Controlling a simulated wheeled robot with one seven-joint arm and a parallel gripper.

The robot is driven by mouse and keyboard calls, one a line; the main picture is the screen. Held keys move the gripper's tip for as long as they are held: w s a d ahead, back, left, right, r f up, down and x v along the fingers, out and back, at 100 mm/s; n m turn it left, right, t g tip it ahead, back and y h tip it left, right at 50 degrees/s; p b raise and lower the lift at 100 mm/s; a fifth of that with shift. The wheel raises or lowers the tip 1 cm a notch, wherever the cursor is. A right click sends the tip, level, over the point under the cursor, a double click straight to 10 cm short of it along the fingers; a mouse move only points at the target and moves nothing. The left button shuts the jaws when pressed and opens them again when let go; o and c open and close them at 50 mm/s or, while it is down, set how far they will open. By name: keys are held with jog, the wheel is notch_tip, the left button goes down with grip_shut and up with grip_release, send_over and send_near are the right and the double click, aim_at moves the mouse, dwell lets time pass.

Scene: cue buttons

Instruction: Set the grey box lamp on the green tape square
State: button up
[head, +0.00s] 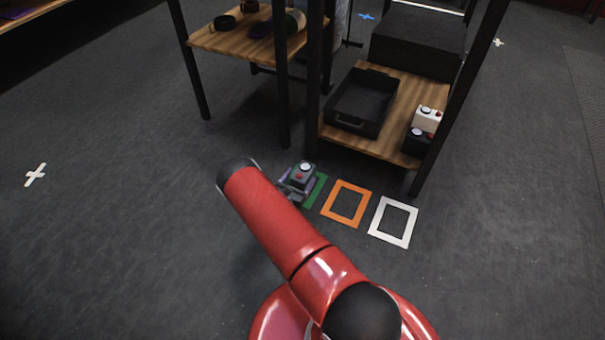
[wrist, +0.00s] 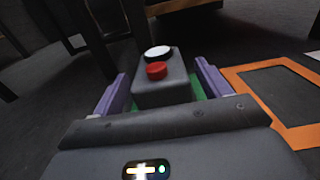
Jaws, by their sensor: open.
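The grey box lamp (head: 304,178) has a white dome and a red button on top. It stands upright at the green tape square (head: 317,191), whose green shows on both sides of the box lamp (wrist: 162,92) in the wrist view. My gripper (wrist: 161,74) is open, with one purple finger on each side of the box and a gap to each. In the head view my gripper (head: 299,182) is partly hidden by my red arm. The box's base and most of the green square are hidden, so I cannot tell exactly how well it is centred.
An orange tape square (head: 346,204) and a white tape square (head: 393,222) lie empty to the right. Behind them a wooden shelf (head: 395,148) holds a black tray (head: 361,102), a white box (head: 427,119) and a black box (head: 416,141). Open floor lies left.

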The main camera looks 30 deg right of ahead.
jog(key=p+v, duration=0.1)
jog(key=v, duration=0.7)
jog(key=shift+s+a, duration=0.2)
jog(key=shift+a, duration=0.05)
jog(key=s+d+r+m+g+y, duration=0.15)
jog(key=r+m+g, duration=0.3)
jog(key=r, duration=0.55)
jog(key=s+r+m+g, duration=0.35)
jog(key=r+m, duration=0.25)
jog(key=r, duration=0.4)
jog(key=s+d+r+m+g+y, duration=0.15)
jog(key=r+m+g, duration=0.35)
jog(key=r, duration=0.5)
jog(key=s+a+r+m+t+y, duration=0.3)
jog(key=s+a+r+m+y, duration=0.2)
jog(key=s+r, duration=0.4)
jog(key=s+a+r+m+t+y, duration=0.4)
jog(key=s+r, duration=0.5)
jog(key=s, duration=0.3)
jog(key=a+m+y, duration=0.1)
jog(key=a+y, duration=0.1)
jog(key=a, duration=0.1)
jog(key=shift+s+t, duration=0.3)
jog(key=shift+s, duration=0.05)
jog(key=shift+r, duration=0.15)
